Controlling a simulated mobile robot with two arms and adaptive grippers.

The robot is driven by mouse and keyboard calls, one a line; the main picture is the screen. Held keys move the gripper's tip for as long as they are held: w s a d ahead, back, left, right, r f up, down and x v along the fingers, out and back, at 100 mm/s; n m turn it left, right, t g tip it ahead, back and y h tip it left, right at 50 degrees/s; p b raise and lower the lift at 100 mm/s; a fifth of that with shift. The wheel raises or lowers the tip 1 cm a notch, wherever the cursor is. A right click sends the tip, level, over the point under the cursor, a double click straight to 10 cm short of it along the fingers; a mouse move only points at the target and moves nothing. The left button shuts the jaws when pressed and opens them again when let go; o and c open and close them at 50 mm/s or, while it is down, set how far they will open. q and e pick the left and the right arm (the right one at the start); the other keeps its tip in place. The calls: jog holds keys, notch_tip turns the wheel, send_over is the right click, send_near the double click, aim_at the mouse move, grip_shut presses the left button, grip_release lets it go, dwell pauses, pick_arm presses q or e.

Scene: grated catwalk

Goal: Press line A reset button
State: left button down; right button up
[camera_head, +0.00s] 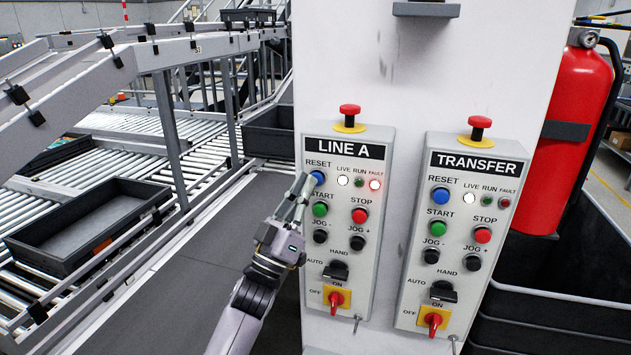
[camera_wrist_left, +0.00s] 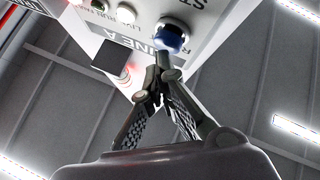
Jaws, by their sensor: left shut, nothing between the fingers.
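The LINE A panel (camera_head: 337,225) is on a white column, with a blue RESET button (camera_head: 318,177) at its upper left. The button also shows in the left wrist view (camera_wrist_left: 172,37). My left gripper (camera_head: 306,181) is shut and empty, its fingertips just beside the button in the head view. In the left wrist view its tips (camera_wrist_left: 160,76) are close to the blue button; I cannot tell whether they touch. The LIVE lamp (camera_head: 343,180) is lit white and the FAULT lamp (camera_head: 376,184) glows red. My right gripper is not in view.
A similar TRANSFER panel (camera_head: 462,235) is to the right. A red emergency stop (camera_head: 350,112) tops LINE A. Below RESET are the green START (camera_head: 320,209) and red STOP (camera_head: 360,215). A fire extinguisher (camera_head: 572,130) stands right; roller conveyors with a grey tray (camera_head: 75,255) lie left.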

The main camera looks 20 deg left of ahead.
pick_arm(q)
jog(key=shift+w+b, duration=0.35)
jog(key=shift+w, duration=0.45)
dwell(0.9)
jog(key=shift+s, duration=0.15)
jog(key=shift+s+p, duration=0.55)
jog(key=shift+s, duration=0.55)
jog(key=shift+s+a+p, duration=0.1)
jog(key=shift+s+p, duration=0.8)
jog(key=shift+s, duration=1.6)
